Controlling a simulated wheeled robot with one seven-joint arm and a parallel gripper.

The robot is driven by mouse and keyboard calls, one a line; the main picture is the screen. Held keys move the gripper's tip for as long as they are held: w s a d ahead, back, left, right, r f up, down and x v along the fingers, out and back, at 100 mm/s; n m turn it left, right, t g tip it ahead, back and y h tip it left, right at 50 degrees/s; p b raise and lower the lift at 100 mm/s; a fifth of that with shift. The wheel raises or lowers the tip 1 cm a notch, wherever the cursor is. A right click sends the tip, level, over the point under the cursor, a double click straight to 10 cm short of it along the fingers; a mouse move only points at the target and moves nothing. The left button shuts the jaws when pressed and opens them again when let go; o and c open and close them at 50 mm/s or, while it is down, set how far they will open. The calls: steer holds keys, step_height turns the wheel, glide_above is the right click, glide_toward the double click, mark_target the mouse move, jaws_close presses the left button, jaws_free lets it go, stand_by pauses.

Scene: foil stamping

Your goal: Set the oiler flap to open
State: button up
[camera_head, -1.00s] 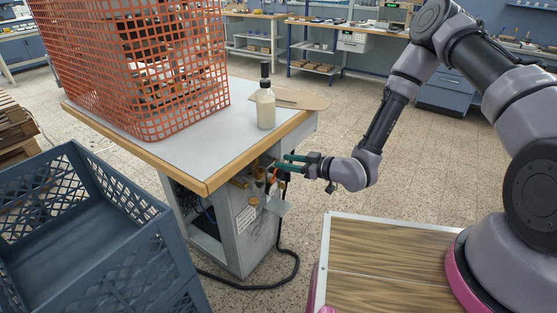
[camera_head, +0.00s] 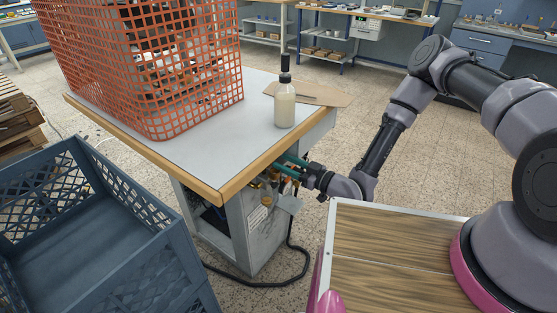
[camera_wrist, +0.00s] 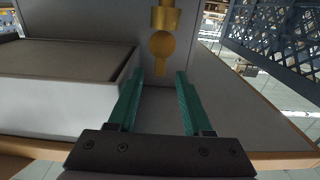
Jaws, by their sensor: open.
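A brass fitting (camera_wrist: 162,43) with a collar, a rounded middle and a short tab shows at the top of the wrist view, against a grey panel. It looks like the oiler, but I cannot tell its flap's position. My gripper (camera_wrist: 159,78) has two green fingers, spread apart with nothing between them. The fitting lies just beyond the fingertips, apart from them. In the head view my gripper (camera_head: 279,164) is under the tabletop edge at the side of the machine cabinet (camera_head: 258,240). Small brass and amber fittings (camera_head: 267,191) there are partly hidden.
A pale box-like housing (camera_wrist: 65,95) stands close left of the fingers in the wrist view. The wood-edged tabletop (camera_head: 190,150) overhangs the fittings. On it are an orange mesh basket (camera_head: 170,75) and a bottle (camera_head: 285,107). A blue crate (camera_head: 150,225) stands at left.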

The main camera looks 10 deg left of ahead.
steer(key=shift+x, duration=1.35)
jaws_close()
steer(key=shift+w+a+r+g+h, duration=0.1)
steer(key=shift+a+r+g+h, duration=0.2)
steer(key=shift+h, duration=0.35)
steer(key=shift+w+a+r+g+h, duration=0.15)
steer(key=shift+a+g+h, duration=0.2)
steer(key=shift+h, duration=0.3)
steer(key=shift+f, duration=0.1)
jaws_free()
